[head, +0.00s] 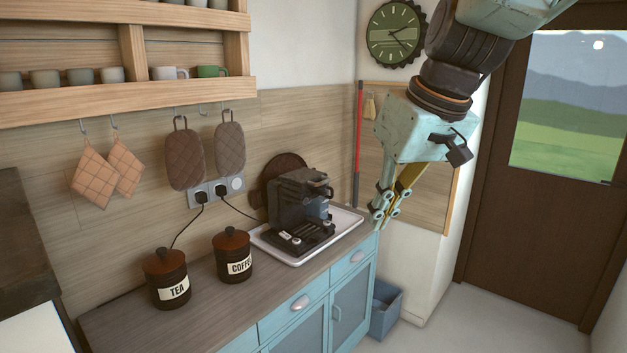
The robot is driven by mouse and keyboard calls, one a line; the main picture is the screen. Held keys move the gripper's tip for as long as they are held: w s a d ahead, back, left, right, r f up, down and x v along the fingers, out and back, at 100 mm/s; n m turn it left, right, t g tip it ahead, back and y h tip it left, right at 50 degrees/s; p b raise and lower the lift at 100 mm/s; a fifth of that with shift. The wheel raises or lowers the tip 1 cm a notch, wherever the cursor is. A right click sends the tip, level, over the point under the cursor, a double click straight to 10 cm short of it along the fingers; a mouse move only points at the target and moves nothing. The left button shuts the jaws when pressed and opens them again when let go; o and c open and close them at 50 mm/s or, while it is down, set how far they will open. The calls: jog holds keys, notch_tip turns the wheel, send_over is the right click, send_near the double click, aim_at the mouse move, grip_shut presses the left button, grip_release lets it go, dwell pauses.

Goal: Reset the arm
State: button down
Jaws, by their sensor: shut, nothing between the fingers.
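My gripper (377,222) hangs from my arm at the right of centre in the head view, pointing down. Its fingers are together with nothing between them. It appears just right of the white tray (359,218) at the end of the counter. From this one view I cannot tell how far it is from the tray.
A coffee machine (299,212) stands on the tray. A coffee jar (232,262) and a tea jar (167,284) stand on the wooden counter (215,312). A blue bin (385,312) sits on the floor. A wooden door (533,215) is at the right, with open floor before it.

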jog(key=s+d+f+m, duration=0.1)
jog(key=s+d, duration=0.2)
jog(key=s, duration=0.7)
jog(key=s+d+f+m+h, duration=0.1)
jog(key=s+d+f, duration=0.1)
jog(key=s, duration=0.8)
jog(key=s+d+f+m+h, duration=0.1)
jog(key=s+d+m, duration=0.1)
jog(key=s, duration=0.8)
jog(key=shift+d+f, duration=0.25)
jog(key=shift+d, duration=0.55)
jog(key=shift+a, duration=0.1)
